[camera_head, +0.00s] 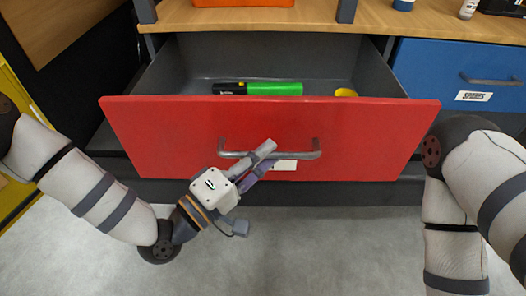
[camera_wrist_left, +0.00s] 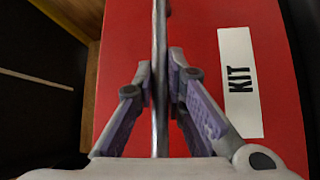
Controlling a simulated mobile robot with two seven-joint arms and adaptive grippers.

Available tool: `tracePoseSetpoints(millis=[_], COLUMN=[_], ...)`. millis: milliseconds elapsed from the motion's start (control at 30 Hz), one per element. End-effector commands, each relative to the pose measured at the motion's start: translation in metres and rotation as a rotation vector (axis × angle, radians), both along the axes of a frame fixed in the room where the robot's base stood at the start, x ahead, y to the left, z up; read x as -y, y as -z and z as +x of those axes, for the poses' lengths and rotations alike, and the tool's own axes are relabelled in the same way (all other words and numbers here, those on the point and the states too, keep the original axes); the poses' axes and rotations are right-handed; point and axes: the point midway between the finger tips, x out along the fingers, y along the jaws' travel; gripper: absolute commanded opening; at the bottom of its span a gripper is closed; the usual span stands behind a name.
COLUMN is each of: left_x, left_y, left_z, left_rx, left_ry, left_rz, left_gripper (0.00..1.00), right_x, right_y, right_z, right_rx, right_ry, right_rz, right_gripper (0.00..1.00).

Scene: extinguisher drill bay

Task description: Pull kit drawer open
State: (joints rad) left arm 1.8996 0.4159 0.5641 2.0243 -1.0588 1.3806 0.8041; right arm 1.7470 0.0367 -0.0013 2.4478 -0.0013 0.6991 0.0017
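The red kit drawer (camera_head: 180,135) is pulled well out of the bench, and its inside shows. Its grey bar handle (camera_head: 310,154) runs across the front. A white "KIT" label (camera_wrist_left: 240,85) is on the red front in the left wrist view. My left gripper (camera_head: 264,154) is at the handle. In the left wrist view its two fingers (camera_wrist_left: 162,75) close on both sides of the handle bar (camera_wrist_left: 160,35). My right arm shows at the right, but its gripper is out of view.
In the drawer lie a green and black flashlight-like item (camera_head: 270,89) and a yellow round item (camera_head: 345,92). A blue "SPARES" drawer (camera_head: 430,65) is shut at the right. An orange item (camera_head: 243,2) stands on the wooden benchtop (camera_head: 315,14). Grey floor is clear below.

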Motion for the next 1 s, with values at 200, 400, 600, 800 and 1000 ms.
tracePoseSetpoints(millis=[200,400,600,800,1000], left_x=[0.000,-0.007,-0.044,-0.075,-0.085], left_y=[0.000,0.002,0.009,0.015,0.016], left_z=[0.000,-0.006,-0.042,-0.073,-0.083], left_rx=[0.001,-0.001,-0.004,-0.001,0.001], left_ry=[0.000,-0.001,-0.003,-0.003,-0.001], left_rz=[0.000,0.001,0.001,0.000,0.000], left_gripper=[0.20,0.20,0.20,0.20,0.20], right_x=[0.000,0.000,0.000,0.000,0.000], right_y=[0.000,0.000,0.000,0.000,0.000], right_z=[0.000,0.000,0.000,0.000,0.000], right_rx=[0.000,0.000,0.000,0.000,0.000], right_ry=[0.000,0.000,0.000,0.000,0.000], right_rz=[0.000,0.000,0.000,0.000,0.000], right_gripper=[0.69,0.69,0.69,0.69,0.69])
